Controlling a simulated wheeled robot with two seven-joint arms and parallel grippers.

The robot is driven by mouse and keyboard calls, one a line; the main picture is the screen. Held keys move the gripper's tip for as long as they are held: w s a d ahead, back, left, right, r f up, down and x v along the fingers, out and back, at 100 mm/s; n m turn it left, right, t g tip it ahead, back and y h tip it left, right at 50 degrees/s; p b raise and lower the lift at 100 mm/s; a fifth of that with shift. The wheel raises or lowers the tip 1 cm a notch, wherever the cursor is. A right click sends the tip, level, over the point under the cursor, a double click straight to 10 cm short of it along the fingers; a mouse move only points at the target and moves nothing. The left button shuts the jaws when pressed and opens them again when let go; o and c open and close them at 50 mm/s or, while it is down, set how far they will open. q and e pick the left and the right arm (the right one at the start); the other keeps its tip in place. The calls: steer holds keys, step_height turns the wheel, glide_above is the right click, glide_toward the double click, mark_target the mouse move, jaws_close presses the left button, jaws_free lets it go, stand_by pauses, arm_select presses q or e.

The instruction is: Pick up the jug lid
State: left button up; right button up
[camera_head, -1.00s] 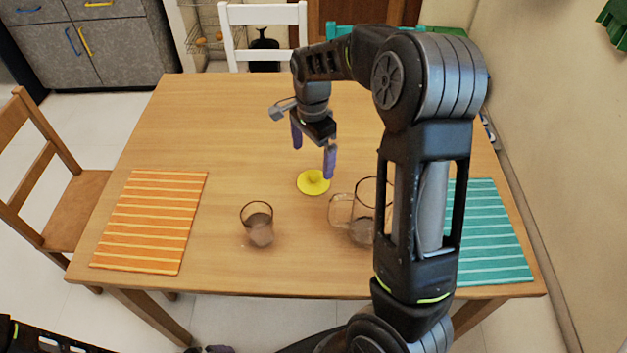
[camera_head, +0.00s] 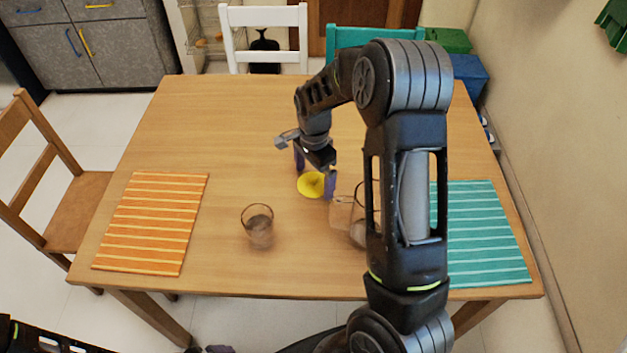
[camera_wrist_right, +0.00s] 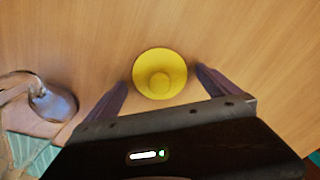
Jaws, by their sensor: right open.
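The jug lid is a round yellow disc with a small knob (camera_head: 311,184), lying flat on the wooden table. It also shows in the right wrist view (camera_wrist_right: 160,74), in front of and between the two purple fingers. My right gripper (camera_head: 315,178) is open and empty, low over the table close to the lid, with one finger at the lid's right edge. The clear glass jug (camera_head: 342,212) stands just right of the lid, partly hidden by my right arm. In the right wrist view the jug (camera_wrist_right: 50,101) is at the left. Part of my left arm shows at the bottom left; its gripper cannot be made out.
A glass (camera_head: 258,230) stands on the table (camera_head: 220,120) left of the jug. An orange striped placemat (camera_head: 152,222) lies at the left and a teal striped one (camera_head: 485,235) at the right. The far and left-middle table is clear. Chairs stand around the table.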

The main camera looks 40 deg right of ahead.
mark_target(315, 175)
stand_by(0.6)
steer(key=c, duration=1.4)
step_height(315, 175, up, 10)
steer(key=shift+b, duration=0.3)
